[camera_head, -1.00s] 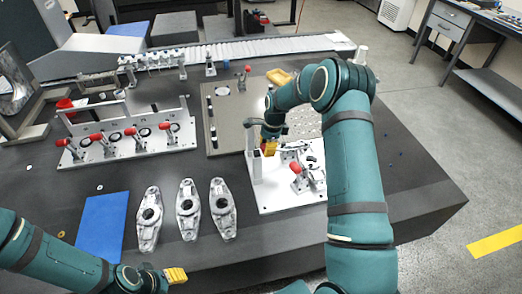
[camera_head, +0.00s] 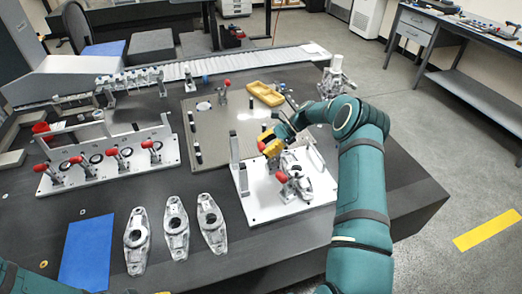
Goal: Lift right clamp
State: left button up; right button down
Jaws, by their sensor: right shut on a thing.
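A white fixture plate (camera_head: 262,206) stands at the right front of the dark table, with an upright post (camera_head: 236,160) at its left. A silver casting (camera_head: 318,176) lies on it. A front clamp with a red handle (camera_head: 281,177) stands over the plate. My right gripper (camera_head: 271,146), with yellow fingertips, is shut at the rear of the plate on a red clamp handle (camera_head: 264,136), which its fingers partly hide. The clamp's lower part is hidden. My left gripper is out of view; only a piece of the left arm shows at the bottom left.
Several loose silver castings (camera_head: 176,228) lie at the front, beside a blue mat (camera_head: 86,250). A white fixture with several red-handled clamps (camera_head: 110,172) stands at left. A conveyor (camera_head: 220,66) runs along the back.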

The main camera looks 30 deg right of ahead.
jog(key=shift+s+d+r, duration=0.1)
jog(key=shift+d+r, duration=0.05)
jog(key=shift+d, duration=0.45)
jog(key=shift+c, duration=2.1)
grip_release()
jog(key=shift+s, duration=0.1)
jog(key=v, duration=1.2)
jog(key=shift+r, duration=0.15)
